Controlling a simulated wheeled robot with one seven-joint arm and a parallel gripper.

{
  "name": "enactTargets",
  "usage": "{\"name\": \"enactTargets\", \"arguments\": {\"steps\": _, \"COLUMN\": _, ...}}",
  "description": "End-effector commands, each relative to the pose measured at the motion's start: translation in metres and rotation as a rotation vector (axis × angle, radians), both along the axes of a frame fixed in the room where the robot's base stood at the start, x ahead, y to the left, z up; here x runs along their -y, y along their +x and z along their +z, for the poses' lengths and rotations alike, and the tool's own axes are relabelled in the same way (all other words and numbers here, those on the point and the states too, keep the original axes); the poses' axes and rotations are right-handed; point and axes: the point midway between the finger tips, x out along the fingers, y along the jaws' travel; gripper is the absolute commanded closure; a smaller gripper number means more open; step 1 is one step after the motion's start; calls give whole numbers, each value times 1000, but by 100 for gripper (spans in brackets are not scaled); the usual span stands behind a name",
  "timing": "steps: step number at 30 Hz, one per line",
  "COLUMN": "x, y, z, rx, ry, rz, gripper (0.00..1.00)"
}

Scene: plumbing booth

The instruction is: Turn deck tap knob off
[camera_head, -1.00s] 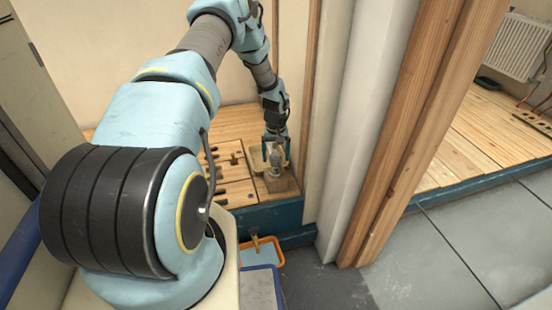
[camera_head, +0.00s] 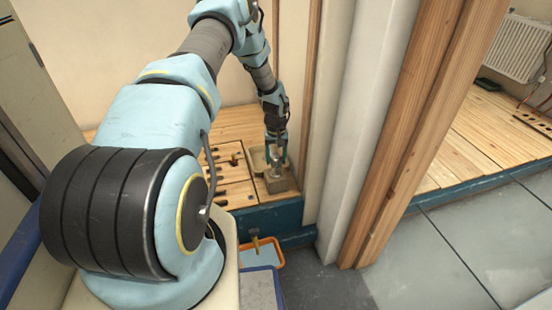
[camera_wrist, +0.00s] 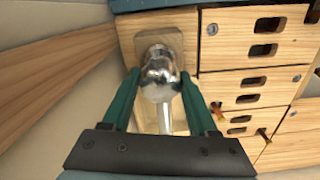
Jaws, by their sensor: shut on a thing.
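The chrome deck tap (camera_wrist: 166,118) stands on a small wooden block (camera_wrist: 174,39) on the wooden deck. Its rounded shiny knob (camera_wrist: 160,76) sits between the two green fingers of my gripper (camera_wrist: 160,83) in the wrist view. My gripper is shut on the knob. In the head view my gripper (camera_head: 276,150) points down at the tap, at the far end of the deck box; the tap is small there and partly covered by the fingers. I cannot read the knob's turn angle.
Slotted wooden panels (camera_wrist: 246,87) with brass valves (camera_wrist: 264,135) lie beside the tap. A white pipe and wooden post (camera_head: 395,140) stand close on the right. An orange-rimmed tray (camera_head: 262,253) is below the deck. Grey floor at right is clear.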

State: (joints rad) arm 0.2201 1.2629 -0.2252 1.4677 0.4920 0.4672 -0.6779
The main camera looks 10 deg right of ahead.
Motion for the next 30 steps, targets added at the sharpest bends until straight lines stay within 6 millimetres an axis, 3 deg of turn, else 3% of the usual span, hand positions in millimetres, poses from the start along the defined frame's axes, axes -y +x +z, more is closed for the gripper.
{"name": "enactTargets", "arguments": {"steps": 5, "x": 0, "y": 0, "z": 0, "rx": 0, "ry": 0, "rz": 0, "gripper": 96}}
{"name": "enactTargets", "arguments": {"steps": 17, "x": 0, "y": 0, "z": 0, "rx": 0, "ry": 1, "rz": -89, "gripper": 96}}
{"name": "enactTargets", "arguments": {"steps": 30, "x": 0, "y": 0, "z": 1, "rx": 0, "ry": 0, "rz": -460, "gripper": 96}}
